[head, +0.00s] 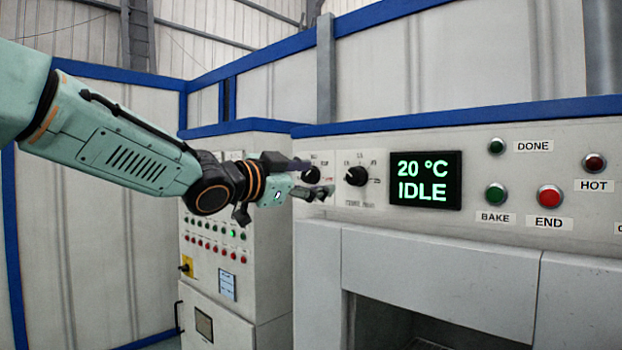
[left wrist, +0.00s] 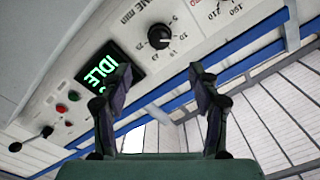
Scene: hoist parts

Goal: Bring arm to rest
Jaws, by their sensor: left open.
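My left arm (head: 115,145) comes in from the left, stretched out in front of the oven panel. My left gripper (head: 318,178) is open and empty, beside the dials at the panel's left end. In the left wrist view, the gripper (left wrist: 161,78) shows two dark fingers spread apart with nothing between them. A black dial (head: 356,176) is just right of the fingertips; it also shows in the left wrist view (left wrist: 160,36). Another dial (head: 311,174) is partly hidden behind the fingers. I cannot tell whether the fingers touch the panel. My right gripper is not in view.
The display (head: 425,180) reads 20 °C IDLE. Right of it are the green BAKE button (head: 496,194), red END button (head: 550,197), DONE lamp (head: 496,146) and HOT lamp (head: 595,163). A control cabinet (head: 215,255) stands behind my gripper. The oven opening (head: 400,325) is below.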

